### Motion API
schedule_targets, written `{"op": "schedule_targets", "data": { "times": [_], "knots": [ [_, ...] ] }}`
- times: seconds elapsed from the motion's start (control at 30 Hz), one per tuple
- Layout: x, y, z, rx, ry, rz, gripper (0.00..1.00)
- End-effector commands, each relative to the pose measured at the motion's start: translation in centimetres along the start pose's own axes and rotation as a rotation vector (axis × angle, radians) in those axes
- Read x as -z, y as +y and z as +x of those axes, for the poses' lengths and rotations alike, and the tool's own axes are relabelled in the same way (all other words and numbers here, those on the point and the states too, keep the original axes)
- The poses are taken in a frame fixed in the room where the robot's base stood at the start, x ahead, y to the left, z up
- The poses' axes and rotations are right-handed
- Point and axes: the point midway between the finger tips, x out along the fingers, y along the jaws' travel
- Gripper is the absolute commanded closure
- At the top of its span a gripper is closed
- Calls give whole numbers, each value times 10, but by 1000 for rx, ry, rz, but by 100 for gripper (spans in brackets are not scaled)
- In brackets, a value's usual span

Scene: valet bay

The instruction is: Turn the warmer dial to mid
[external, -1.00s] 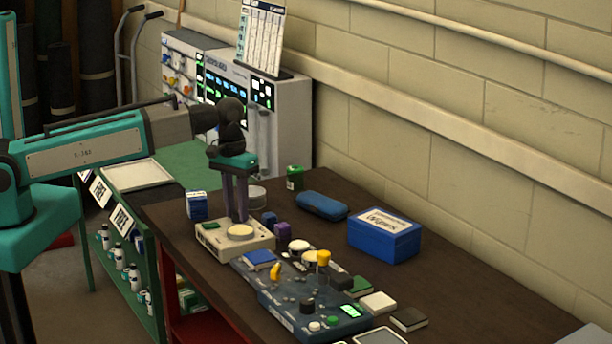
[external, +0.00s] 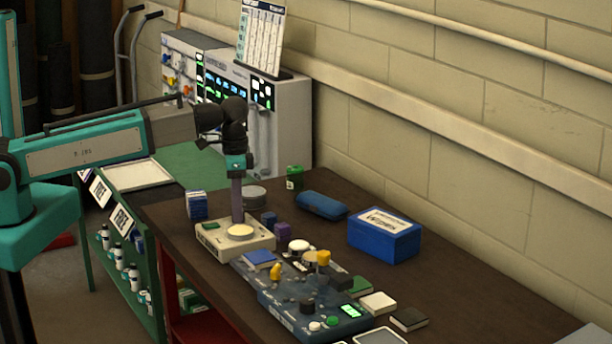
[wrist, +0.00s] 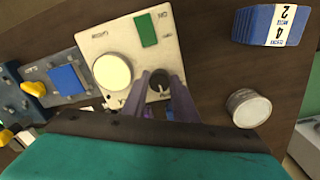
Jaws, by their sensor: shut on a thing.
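The warmer is a cream box (external: 208,236) with a round pale plate (external: 240,232) on top. In the wrist view the warmer (wrist: 97,45) also shows a green rectangle (wrist: 146,29) and a small dark dial (wrist: 159,84). My gripper (external: 238,219) points straight down onto the warmer. In the wrist view its two purple fingers (wrist: 161,80) stand on either side of the dial, shut on it. The fingers partly cover the marks around the dial, which are too small to read. The dial is hidden in the external view.
A blue-grey control panel (external: 285,310) with knobs and buttons lies in front of the warmer. A blue-and-white stack (external: 197,206) and a round tin (wrist: 248,108) are close by. A blue box (external: 384,242) stands near the wall.

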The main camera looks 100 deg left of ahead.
Motion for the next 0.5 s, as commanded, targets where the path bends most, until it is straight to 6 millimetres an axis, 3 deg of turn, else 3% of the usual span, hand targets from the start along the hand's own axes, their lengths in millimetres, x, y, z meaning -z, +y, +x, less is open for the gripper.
{"op": "schedule_targets", "data": {
  "times": [0.5],
  "knots": [
    [2,0,-1,1,1,66,97]
  ]
}}
